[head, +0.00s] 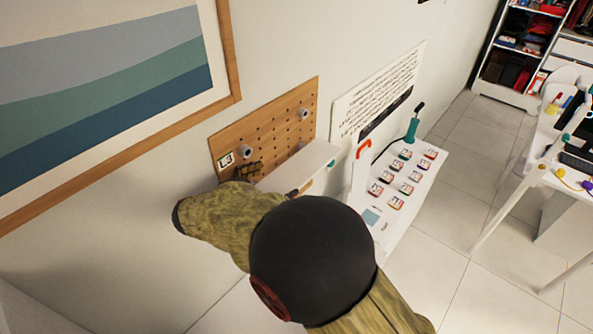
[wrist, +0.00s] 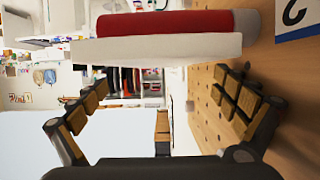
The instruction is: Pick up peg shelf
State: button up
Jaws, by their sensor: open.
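The peg shelf (head: 305,162) is a white board sticking out from the lower part of a wooden pegboard (head: 262,128). My gripper (head: 272,182) is open at the shelf's near left end, and my arm hides part of that area. In the wrist view my gripper (wrist: 165,92) has its two fingers wide apart with nothing between them. A white slab (wrist: 150,48), which looks like the shelf, lies ahead of the fingertips, with a red cylinder (wrist: 180,22) along it. The right finger is close to the pegboard (wrist: 215,95); I cannot tell whether it touches.
Grey pegs (head: 245,151) stick out of the pegboard beside an L3 label (head: 226,161). A white panel with small labelled items (head: 405,180) stands to the right. A white table (head: 540,175) is farther right. Tiled floor (head: 455,240) lies open between.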

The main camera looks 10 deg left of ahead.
aim_at(296, 170)
jog(key=shift+w+d, duration=0.25)
jog(key=shift+w, duration=0.15)
jog(key=x, duration=0.5)
jog(key=shift+w+d+p, duration=0.25)
jog(key=shift+w+p, duration=0.05)
jog(key=shift+p, duration=0.05)
jog(key=shift+c, duration=0.4)
jog(key=c, duration=1.3)
